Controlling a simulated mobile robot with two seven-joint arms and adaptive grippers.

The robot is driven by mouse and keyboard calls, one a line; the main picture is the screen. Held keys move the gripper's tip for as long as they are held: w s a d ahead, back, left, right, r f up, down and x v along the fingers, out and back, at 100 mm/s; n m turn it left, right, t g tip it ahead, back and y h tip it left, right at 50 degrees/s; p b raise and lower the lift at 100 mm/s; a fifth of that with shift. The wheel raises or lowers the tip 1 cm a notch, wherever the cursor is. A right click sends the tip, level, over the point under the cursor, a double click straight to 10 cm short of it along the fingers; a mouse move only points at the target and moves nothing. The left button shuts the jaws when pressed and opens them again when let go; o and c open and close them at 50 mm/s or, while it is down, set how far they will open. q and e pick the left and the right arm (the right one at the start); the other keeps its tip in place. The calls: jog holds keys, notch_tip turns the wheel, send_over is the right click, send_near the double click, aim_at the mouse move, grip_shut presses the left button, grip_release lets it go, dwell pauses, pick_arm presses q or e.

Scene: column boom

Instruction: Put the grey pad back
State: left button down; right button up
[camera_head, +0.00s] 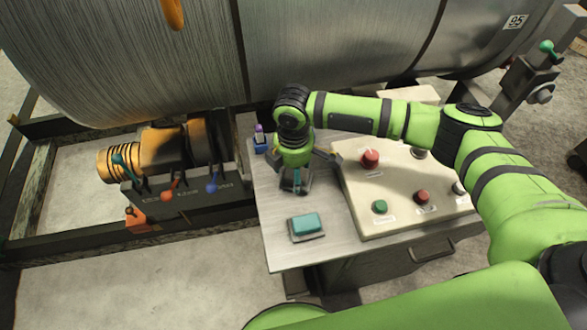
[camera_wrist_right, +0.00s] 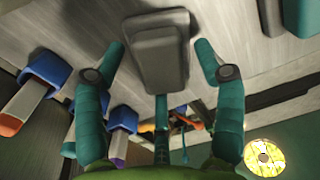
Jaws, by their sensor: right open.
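The grey pad (camera_wrist_right: 160,60) stands between the two fingers of my right gripper (camera_wrist_right: 158,58) in the right wrist view, with a gap on each side. In the head view the right gripper (camera_head: 297,178) points down over the left part of the table, and the dark grey pad (camera_head: 294,184) shows partly behind its finger. The gripper is open and holds nothing. A teal pad (camera_head: 306,222) lies on a grey base nearer the table's front edge. Whether the grey pad rests on the table or on a base is hard to tell. My left gripper is out of view.
The metal table (camera_head: 280,255) has a control panel (camera_head: 365,212) with red and green buttons on its right. A blue holder (camera_head: 261,144) with a purple-tipped item stands at its back left. A lever box (camera_head: 185,198) is left of the table; a large drum (camera_head: 120,60) is behind.

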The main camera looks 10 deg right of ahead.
aim_at(292, 174)
jog(key=shift+f, duration=0.15)
jog(key=r+b, duration=0.1)
jog(key=r, duration=0.2)
jog(key=r+b, duration=0.2)
jog(key=r, duration=0.1)
jog(key=shift+s+a, duration=0.2)
jog(key=shift+r, duration=0.5)
